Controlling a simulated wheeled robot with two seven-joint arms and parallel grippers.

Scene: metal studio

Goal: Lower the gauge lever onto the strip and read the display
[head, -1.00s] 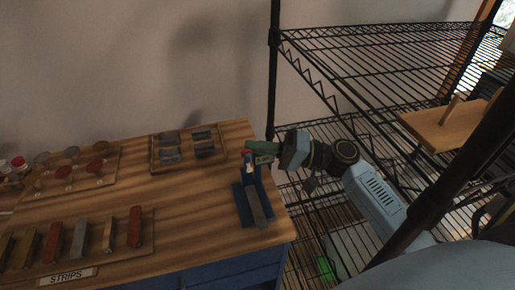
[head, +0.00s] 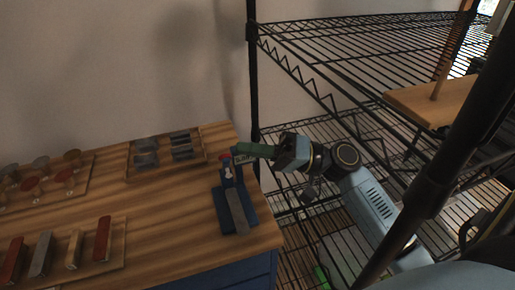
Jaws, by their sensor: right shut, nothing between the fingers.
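The blue gauge (head: 222,208) stands at the right end of the wooden bench, with a grey strip (head: 238,212) lying lengthwise on its base. At its back a blue upright carries a red-tipped part (head: 226,158) and a small white piece (head: 227,174); the lever is too small to make out clearly. A small pale marked panel shows beside them, too small to read. My right gripper (head: 246,150) reaches in from the right, shut and empty, with its green fingers at the top of the gauge. I cannot tell whether they touch it. My left gripper is not in view.
A tray of several coloured strips (head: 103,240) lies at the front left. Trays with round pieces (head: 72,178) and grey blocks (head: 183,146) lie behind. A black wire rack (head: 254,100) stands close on the right, around my right arm. Bare bench (head: 165,210) lies left of the gauge.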

